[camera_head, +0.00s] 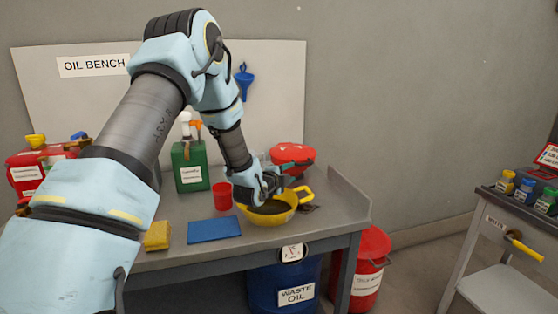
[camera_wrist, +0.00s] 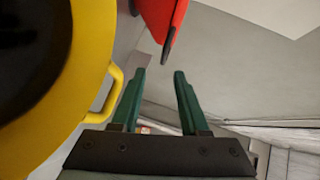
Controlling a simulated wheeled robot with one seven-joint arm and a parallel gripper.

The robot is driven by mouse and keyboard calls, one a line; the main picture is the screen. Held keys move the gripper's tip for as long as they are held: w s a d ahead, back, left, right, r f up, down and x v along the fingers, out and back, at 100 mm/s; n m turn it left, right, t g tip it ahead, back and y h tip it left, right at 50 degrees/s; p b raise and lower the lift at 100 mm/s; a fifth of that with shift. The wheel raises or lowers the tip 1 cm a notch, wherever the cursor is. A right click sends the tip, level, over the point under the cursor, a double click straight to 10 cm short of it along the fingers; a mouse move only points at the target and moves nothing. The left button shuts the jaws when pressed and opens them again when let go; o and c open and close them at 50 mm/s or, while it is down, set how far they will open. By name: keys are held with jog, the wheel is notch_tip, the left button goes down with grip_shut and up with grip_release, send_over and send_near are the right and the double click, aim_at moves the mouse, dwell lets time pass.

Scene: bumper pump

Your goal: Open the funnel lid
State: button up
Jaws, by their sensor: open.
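A round red piece (camera_head: 292,153), which looks like the funnel lid, stands at the back right of the bench. The edge of a red piece with a dark tip also shows at the top of the wrist view (camera_wrist: 165,18). Whether it is raised or shut, I cannot tell. My gripper (camera_wrist: 160,72) is open, with two green fingers apart and nothing between them. In the head view, my wrist hangs over a yellow round vessel with a dark inside (camera_head: 285,214) and hides part of it. In the wrist view, the red piece lies beyond my fingertips.
The yellow vessel's loop handle (camera_wrist: 113,92) is close left of my fingers. A red cup (camera_head: 222,197), green can (camera_head: 190,168), blue mat (camera_head: 214,229) and yellow sponge (camera_head: 157,236) are on the bench. A blue funnel (camera_head: 243,82) hangs on the back board. A cart stands right.

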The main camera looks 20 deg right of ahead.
aim_at(303, 165)
jog(key=shift+m+h, duration=0.4)
jog(key=p+x, duration=0.3)
jog(key=x, duration=0.8)
jog(key=shift+w+d+p, duration=0.2)
jog(key=shift+d+p, duration=0.05)
jog(key=shift+p, duration=0.1)
grip_shut()
dwell(0.7)
